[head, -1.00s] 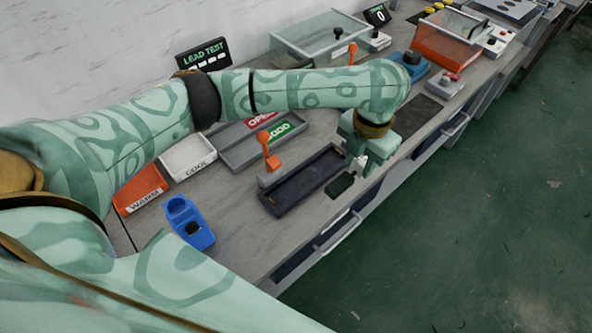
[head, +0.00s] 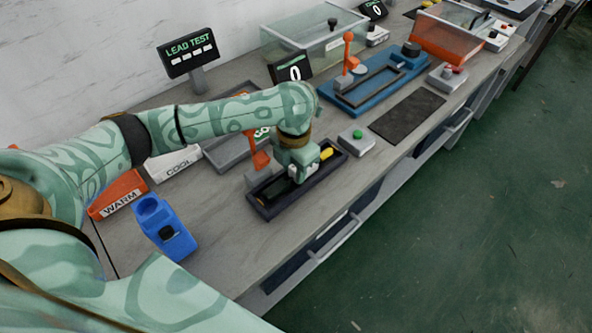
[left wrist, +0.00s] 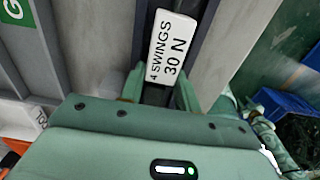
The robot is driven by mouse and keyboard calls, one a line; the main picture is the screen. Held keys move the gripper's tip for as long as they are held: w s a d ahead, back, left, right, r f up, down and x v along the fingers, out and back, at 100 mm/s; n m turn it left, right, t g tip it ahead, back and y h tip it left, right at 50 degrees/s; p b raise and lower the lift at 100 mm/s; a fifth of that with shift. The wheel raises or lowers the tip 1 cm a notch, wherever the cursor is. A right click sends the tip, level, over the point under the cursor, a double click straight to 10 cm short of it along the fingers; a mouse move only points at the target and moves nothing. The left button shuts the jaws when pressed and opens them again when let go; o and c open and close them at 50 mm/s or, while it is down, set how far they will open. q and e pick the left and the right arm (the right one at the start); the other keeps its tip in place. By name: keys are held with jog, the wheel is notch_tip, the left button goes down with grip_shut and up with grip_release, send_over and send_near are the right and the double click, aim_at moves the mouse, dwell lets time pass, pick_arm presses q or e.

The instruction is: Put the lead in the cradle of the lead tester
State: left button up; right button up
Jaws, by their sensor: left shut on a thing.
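The lead tester's long dark cradle (head: 262,205) lies on the bench, with an orange lever (head: 258,156) beside it. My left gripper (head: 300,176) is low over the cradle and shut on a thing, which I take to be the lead. A yellow end (head: 327,153) shows just past the gripper, over the cradle's far end; the rest is hidden by the hand. I cannot tell whether the lead touches the cradle floor. In the left wrist view a white label (left wrist: 168,48) reading "4 SWINGS 30 N" shows ahead of the gripper. My right gripper is not in view.
The LEAD TEST display (head: 190,50) stands behind. A green-button box (head: 357,139) sits close right of the cradle. The WARM bin (head: 117,196), COOL bin (head: 172,163) and a blue holder (head: 162,228) are to the left. A dark mat (head: 407,115) is bare.

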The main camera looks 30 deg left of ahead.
aim_at(295, 170)
pick_arm(q)
jog(key=shift+f, duration=0.15)
jog(key=o, duration=0.9)
jog(key=shift+o, duration=1)
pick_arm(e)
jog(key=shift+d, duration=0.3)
pick_arm(q)
notch_tip(295, 170, up, 12)
jog(key=p, duration=0.6)
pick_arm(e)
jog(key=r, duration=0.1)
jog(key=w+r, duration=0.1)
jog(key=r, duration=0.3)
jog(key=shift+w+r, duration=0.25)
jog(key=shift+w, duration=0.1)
pick_arm(q)
jog(key=shift+d, duration=0.1)
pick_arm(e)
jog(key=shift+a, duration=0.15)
